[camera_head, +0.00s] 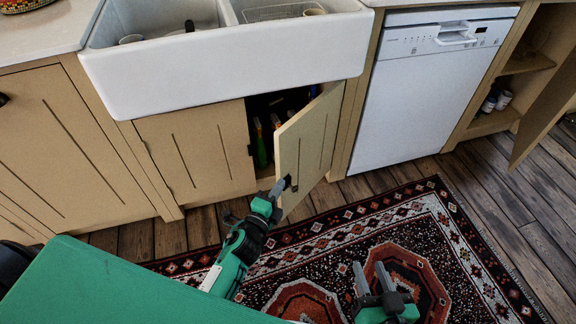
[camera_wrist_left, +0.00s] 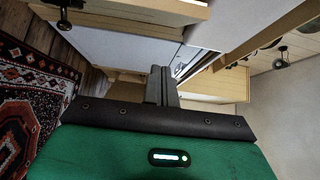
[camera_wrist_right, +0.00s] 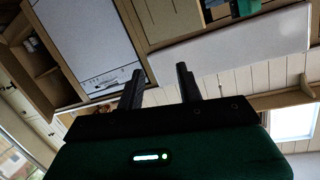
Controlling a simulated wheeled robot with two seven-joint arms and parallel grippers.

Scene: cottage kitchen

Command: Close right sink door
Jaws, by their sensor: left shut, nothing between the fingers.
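The right sink door (camera_head: 309,138) is a beige panel under the white sink, standing partly open. It is hinged on its right side, with its free left edge swung out into the room. A dark knob (camera_wrist_left: 64,24) shows on a beige panel in the left wrist view. My left gripper (camera_head: 280,186) is shut and empty at the lower free edge of the door, close to its dark handle; I cannot tell whether it touches. Its closed fingers (camera_wrist_left: 161,84) show in the left wrist view. My right gripper (camera_head: 370,268) is open and empty, low over the rug; its parted fingers also show in the right wrist view (camera_wrist_right: 159,78).
The left sink door (camera_head: 196,152) is closed. Bottles (camera_head: 260,143) stand inside the open cabinet. A white dishwasher (camera_head: 425,85) is right of it, and another cabinet door (camera_head: 546,112) stands open at far right. A patterned rug (camera_head: 440,230) covers the floor.

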